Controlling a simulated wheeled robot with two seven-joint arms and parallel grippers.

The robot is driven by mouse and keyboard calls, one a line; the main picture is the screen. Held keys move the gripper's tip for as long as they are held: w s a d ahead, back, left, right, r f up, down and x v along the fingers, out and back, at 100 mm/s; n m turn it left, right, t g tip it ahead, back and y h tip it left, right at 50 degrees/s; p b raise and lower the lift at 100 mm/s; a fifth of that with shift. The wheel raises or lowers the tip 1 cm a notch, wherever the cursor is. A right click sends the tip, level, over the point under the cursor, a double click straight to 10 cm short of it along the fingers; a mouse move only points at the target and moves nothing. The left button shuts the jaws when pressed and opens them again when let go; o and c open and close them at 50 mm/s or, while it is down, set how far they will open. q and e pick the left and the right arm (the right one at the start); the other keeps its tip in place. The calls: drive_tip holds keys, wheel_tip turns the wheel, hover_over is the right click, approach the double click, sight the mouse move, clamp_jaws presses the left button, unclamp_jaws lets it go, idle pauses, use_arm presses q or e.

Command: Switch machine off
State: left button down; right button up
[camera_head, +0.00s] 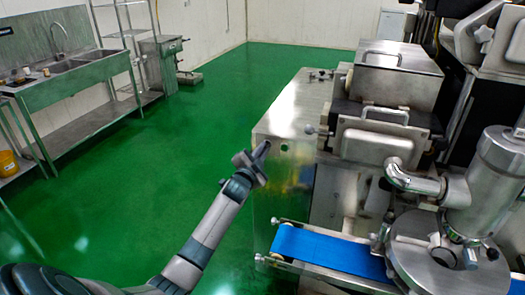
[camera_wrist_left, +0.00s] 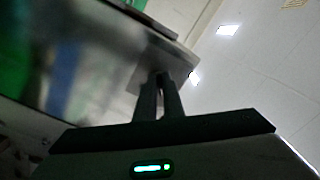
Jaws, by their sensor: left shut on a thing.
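The encrusting machine (camera_head: 290,118) is a steel cabinet with a blue conveyor belt (camera_head: 330,252) low at its front. My left gripper (camera_head: 264,148) reaches up to the left part of the cabinet's front face, near its top edge. In the left wrist view its two fingers (camera_wrist_left: 159,88) are almost together, with their tips against or very near a grey metal panel (camera_wrist_left: 120,65). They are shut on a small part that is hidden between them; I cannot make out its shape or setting. A dark round fitting (camera_head: 285,147) shows just right of the gripper. My right gripper is not in view.
Steel hoppers (camera_head: 375,135) and a pipe with a cylinder (camera_head: 490,180) stand at the right of the machine. A sink bench (camera_head: 70,75) lines the left wall. The green floor (camera_head: 210,110) between is clear.

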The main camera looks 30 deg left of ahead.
use_arm(q)
drive_tip(key=shift+f+n, duration=0.1)
drive_tip(key=shift+n, duration=0.3)
drive_tip(key=c, duration=1.9)
unclamp_jaws()
drive_tip(key=shift+o, duration=0.2)
drive_tip(key=shift+s, duration=0.2)
drive_tip(key=b+v, duration=0.4)
drive_tip(key=v, duration=1.3)
drive_tip(key=shift+b, duration=0.3)
